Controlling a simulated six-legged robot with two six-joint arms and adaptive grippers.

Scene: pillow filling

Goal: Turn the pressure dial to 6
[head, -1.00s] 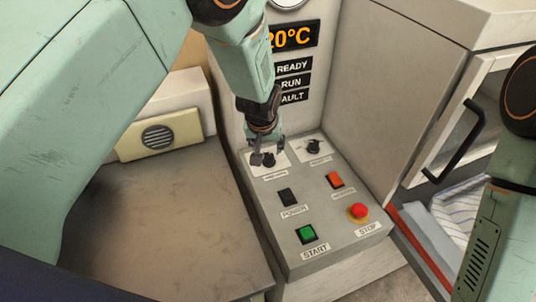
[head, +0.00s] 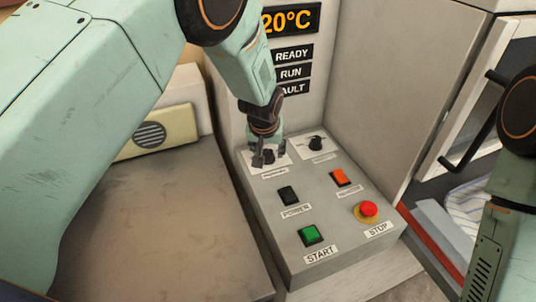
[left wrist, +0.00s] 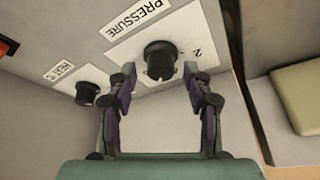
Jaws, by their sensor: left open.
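The pressure dial (left wrist: 160,60) is a round black knob on a white plate marked PRESSURE, with a figure 2 showing on the plate. In the head view the dial (head: 268,156) is on the back left of the grey control panel (head: 270,222), partly covered by my gripper. My left gripper (left wrist: 160,80) is open, with a fingertip on each side of the dial; I see a gap on both sides and cannot tell contact. The gripper (head: 268,160) points down at the dial in the head view. The dial's setting is unclear. My right gripper is out of view.
A second black dial (head: 316,143) is close beside. Nearer on the panel are a black power switch (head: 288,195), an orange switch (head: 339,177), a green start button (head: 310,234) and a red stop button (head: 368,209). A bare tabletop (head: 150,225) lies left.

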